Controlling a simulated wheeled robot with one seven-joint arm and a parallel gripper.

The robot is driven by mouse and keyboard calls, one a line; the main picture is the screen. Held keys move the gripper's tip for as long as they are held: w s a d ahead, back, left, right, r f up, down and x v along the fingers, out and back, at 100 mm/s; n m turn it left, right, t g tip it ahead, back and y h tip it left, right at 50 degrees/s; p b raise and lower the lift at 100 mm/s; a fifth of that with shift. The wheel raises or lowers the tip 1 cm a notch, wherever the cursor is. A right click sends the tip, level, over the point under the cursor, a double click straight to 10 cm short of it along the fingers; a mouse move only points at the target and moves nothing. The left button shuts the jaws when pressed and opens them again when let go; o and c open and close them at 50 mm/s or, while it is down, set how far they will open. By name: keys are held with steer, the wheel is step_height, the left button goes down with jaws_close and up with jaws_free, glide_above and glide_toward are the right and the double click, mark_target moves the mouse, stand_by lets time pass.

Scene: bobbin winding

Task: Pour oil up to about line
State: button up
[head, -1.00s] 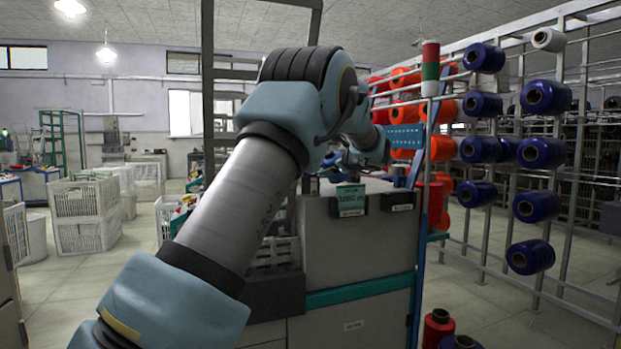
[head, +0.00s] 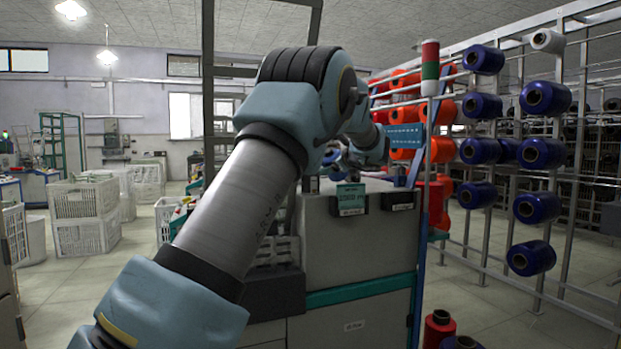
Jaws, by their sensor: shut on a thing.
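My arm crosses the middle of the head view and reaches over the grey machine cabinet (head: 360,240). My gripper is hidden behind my own arm, so its fingers and whatever is between them do not show. No oil, oil container or fill line can be made out.
A rack with several blue thread cones (head: 546,97) stands at the right. A red cone (head: 438,327) stands low in front. White crates (head: 84,217) are stacked at the left, with open floor around them.

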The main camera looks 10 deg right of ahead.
steer(key=shift+a+r+n+t+b, duration=0.1)
steer(key=shift+r+n+t+b, duration=0.6)
steer(key=shift+b, duration=1.55)
stand_by(2.0)
steer(key=shift+r+g+h+p, duration=0.15)
steer(key=shift+g+h+p, duration=0.15)
steer(key=shift+p, duration=0.45)
steer(key=m+p, duration=0.1)
steer(key=p, duration=0.1)
steer(key=shift+f+g+p, duration=0.3)
steer(key=shift+f, duration=0.05)
steer(key=shift+f+m+p, duration=0.3)
steer(key=shift+p, duration=0.65)
steer(key=shift+f, duration=0.1)
steer(key=shift+f+g+y+p, duration=0.25)
steer(key=shift+g+y+p, duration=0.05)
steer(key=shift+y+p, duration=0.1)
steer(key=shift+r, duration=0.1)
steer(key=m+p, duration=0.1)
steer(key=p, duration=0.2)
steer(key=shift+r, duration=0.25)
steer(key=m+p, duration=0.1)
steer(key=p, duration=0.3)
steer(key=m+g+y+p, duration=0.1)
steer(key=p, duration=0.4)
steer(key=shift+s+a+r, duration=0.15)
steer(key=shift+a, duration=0.1)
